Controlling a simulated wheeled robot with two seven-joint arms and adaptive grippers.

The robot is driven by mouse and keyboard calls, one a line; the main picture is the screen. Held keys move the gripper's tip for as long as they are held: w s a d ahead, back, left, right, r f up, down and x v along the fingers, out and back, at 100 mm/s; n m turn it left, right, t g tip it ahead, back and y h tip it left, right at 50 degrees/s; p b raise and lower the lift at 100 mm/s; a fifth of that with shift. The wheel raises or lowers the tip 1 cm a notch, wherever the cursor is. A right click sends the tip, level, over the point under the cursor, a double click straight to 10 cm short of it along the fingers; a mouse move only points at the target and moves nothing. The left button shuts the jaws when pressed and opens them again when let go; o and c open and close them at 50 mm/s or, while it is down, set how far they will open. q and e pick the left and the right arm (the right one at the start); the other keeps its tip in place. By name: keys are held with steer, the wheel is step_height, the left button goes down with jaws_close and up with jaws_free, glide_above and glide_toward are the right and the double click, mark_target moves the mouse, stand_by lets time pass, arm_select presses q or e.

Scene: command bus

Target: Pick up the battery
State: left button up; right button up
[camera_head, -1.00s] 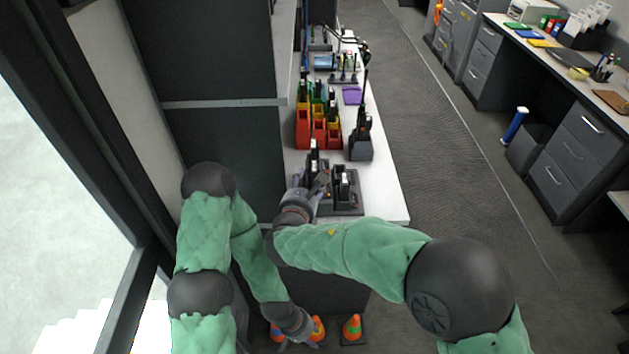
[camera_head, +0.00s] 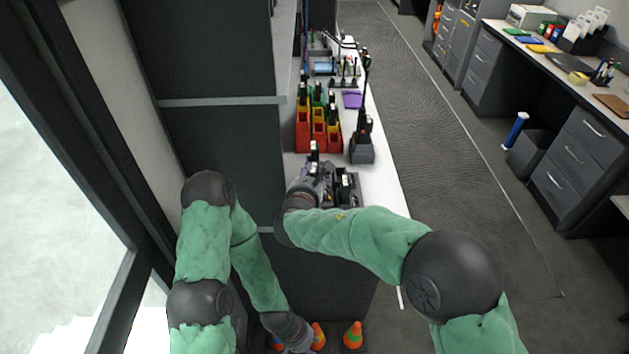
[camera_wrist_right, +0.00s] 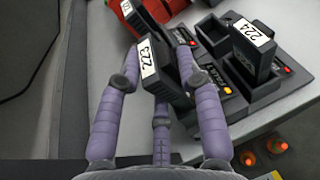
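A black battery labelled 223 (camera_wrist_right: 160,66) stands between the fingers of my right gripper (camera_wrist_right: 157,45) in the right wrist view. The fingertips are close around it; I cannot tell whether they press on it or whether it is still seated. A second black battery, labelled 224 (camera_wrist_right: 252,48), stands in the dark charger (camera_wrist_right: 254,99) to the right. In the head view my right gripper (camera_head: 318,180) is over the charger, partly hidden by its own wrist. My left gripper (camera_head: 298,340) hangs low near the orange cones, its fingers barely visible.
Red, yellow and green holders (camera_head: 318,128) with radios stand behind the charger on the white counter (camera_head: 386,192). A grey radio stand (camera_head: 361,150) is at their right. Orange cones (camera_head: 353,335) are below the counter. A dark cabinet (camera_head: 220,140) stands at the left.

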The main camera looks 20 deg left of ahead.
mark_target(312, 170)
jaws_close()
steer(key=shift+r, duration=0.1)
steer(key=shift+r+p, duration=0.4)
steer(key=shift+r, duration=0.1)
step_height(312, 170, up, 2)
steer(key=shift+r+p, duration=0.15)
steer(key=shift+p, duration=0.55)
steer(key=w+d+r+p, duration=0.5)
steer(key=w+d+r, duration=0.2)
steer(key=w, duration=0.5)
step_height(312, 170, up, 2)
steer(key=shift+r, duration=0.25)
